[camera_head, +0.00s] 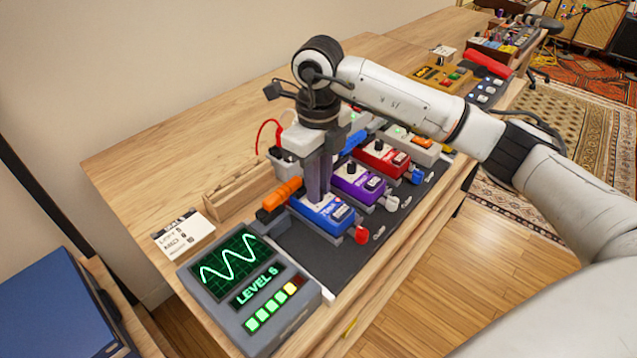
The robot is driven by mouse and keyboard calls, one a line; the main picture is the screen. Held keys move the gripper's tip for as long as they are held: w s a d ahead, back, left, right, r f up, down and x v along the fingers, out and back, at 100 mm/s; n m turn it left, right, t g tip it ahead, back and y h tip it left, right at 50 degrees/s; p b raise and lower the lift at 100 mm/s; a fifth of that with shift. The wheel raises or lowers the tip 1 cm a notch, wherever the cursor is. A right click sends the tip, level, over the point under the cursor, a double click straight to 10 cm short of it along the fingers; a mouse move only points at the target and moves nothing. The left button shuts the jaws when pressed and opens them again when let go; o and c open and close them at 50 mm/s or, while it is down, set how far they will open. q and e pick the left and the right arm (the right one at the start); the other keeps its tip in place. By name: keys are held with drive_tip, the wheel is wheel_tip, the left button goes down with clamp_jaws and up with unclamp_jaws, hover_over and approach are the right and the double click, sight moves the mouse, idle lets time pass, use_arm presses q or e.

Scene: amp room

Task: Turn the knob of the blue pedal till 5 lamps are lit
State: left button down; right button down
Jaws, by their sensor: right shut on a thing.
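The blue pedal (330,214) is nearest the display in a row of pedals on a dark board. My right gripper (318,193) points down over its upper end, shut on its knob, which the fingers hide. The grey display box (318,296) stands at the front left. Its screen (232,262) shows a green wave, and the text below looks like "LEVEL 5". In its lamp row (270,305), several green lamps and a yellow one are lit, and the far right end is dark reddish. My left gripper is not in view.
Purple (345,188) and red (381,160) pedals sit close beyond the blue one. Orange (281,194) and red (361,236) plugs flank it. A wooden rack (225,200) and a notepad (182,236) lie to the left. Bare table (140,160) shows behind the rack.

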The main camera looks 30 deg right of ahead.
drive_tip(key=shift+r, duration=0.1)
drive_tip(key=c, duration=1.9)
unclamp_jaws()
drive_tip(key=shift+c, duration=0.2)
wheel_tip(320, 180, up, 10)
drive_tip(key=shift+r, duration=0.15)
